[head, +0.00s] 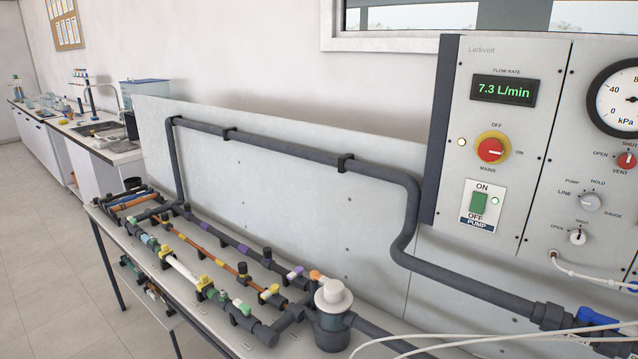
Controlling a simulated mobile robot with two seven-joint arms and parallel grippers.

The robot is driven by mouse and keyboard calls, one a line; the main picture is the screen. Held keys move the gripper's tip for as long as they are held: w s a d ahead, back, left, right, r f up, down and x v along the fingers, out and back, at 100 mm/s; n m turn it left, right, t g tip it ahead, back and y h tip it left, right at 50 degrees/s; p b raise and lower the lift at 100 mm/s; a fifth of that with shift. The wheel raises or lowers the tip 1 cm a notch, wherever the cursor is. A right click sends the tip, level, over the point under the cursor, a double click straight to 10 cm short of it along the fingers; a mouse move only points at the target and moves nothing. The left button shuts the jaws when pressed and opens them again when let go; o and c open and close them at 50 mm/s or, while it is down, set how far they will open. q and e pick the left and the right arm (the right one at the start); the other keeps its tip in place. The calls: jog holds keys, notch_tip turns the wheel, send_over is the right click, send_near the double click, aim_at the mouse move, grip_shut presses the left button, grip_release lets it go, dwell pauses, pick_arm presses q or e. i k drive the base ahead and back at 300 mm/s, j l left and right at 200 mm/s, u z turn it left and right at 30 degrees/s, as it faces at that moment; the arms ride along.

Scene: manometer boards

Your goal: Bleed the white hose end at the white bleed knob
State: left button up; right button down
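I cannot read a bleed label there. A white hose (590,276) leaves a small fitting (554,254) below and left of that knob and runs right, out of the picture. More thin white hoses (450,336) cross the lower right corner. Which hose end is which, and whether any end is loose, I cannot tell. Neither gripper is in the head view.
The panel (530,135) has a display (503,91) reading 7.3 L/min, a red mains knob (490,150), a green pump switch (478,203), a line selector (591,202), a red vent knob (626,160) and a kPa gauge (620,100). A bench (125,232) carries pipe runs and a white-capped pot (333,320).

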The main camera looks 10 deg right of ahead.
aim_at(577, 237)
jog(key=k+j+z, duration=0.1)
jog(key=z, duration=1.55)
